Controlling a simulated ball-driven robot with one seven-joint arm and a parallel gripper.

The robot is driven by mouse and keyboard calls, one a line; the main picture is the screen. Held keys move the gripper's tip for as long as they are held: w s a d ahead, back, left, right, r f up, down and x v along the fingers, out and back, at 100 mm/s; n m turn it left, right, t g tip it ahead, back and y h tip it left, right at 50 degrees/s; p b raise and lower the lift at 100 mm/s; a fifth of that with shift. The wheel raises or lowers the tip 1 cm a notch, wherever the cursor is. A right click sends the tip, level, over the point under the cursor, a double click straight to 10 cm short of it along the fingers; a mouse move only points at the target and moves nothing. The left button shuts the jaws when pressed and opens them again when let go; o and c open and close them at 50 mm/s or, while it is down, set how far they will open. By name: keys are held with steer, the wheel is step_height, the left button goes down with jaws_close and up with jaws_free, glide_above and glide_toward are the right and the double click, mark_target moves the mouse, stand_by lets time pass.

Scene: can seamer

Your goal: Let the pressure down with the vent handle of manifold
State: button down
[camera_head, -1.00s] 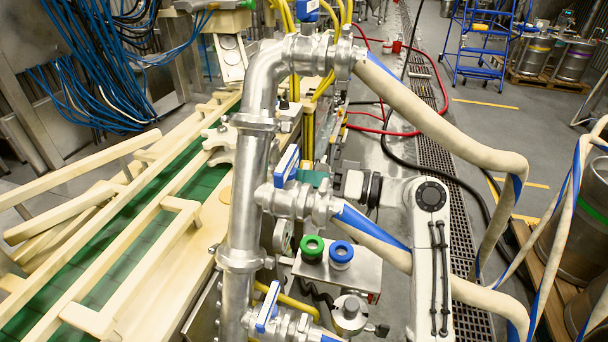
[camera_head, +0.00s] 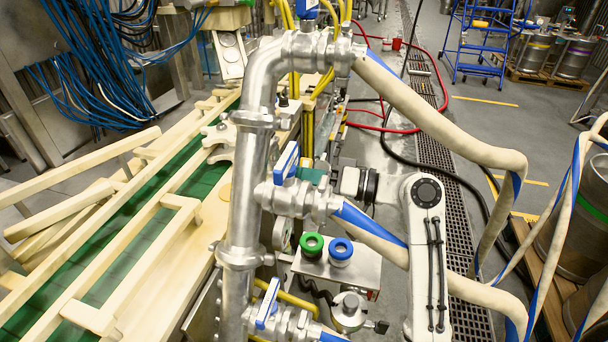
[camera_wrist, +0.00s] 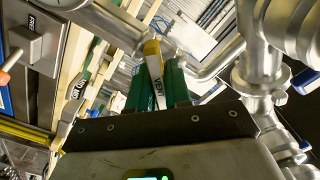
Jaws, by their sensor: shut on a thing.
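The vent handle (camera_wrist: 158,90) is a flat grey-white lever with a yellow upper part, marked VENT, in the middle of the wrist view. My gripper (camera_wrist: 159,72) has its green fingers closed on both sides of it. In the head view, the green fingers of my gripper (camera_head: 313,176) show in part behind the manifold's pipework, and the vent handle is hidden there. The manifold (camera_head: 245,200) is an upright silver pipe with side branches. It carries blue-and-white valve handles, one of them the middle handle (camera_head: 286,162).
Thick beige hoses (camera_head: 440,120) run from the manifold to the right, close to my arm. A box (camera_head: 355,270) with green and blue ringed knobs stands below my gripper. A green conveyor (camera_head: 130,235) with cream rails lies to the left. Kegs (camera_head: 575,220) stand at the right.

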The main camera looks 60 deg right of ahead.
steer(key=shift+r, duration=0.1)
steer(key=m+p, duration=0.3)
steer(key=p, duration=0.1)
steer(key=shift+r+p, duration=0.15)
steer(key=shift+p, duration=0.15)
steer(key=m+p, duration=0.4)
steer(key=shift+f+m+p, duration=0.35)
steer(key=shift+m+p, duration=0.65)
steer(key=shift+p, duration=0.05)
steer(key=c, duration=1.1)
jaws_free()
steer(key=shift+c, duration=0.2)
steer(key=shift+s+d, duration=0.1)
steer(key=b+v, duration=0.3)
steer(key=v, duration=0.7)
steer(key=shift+s, duration=0.25)
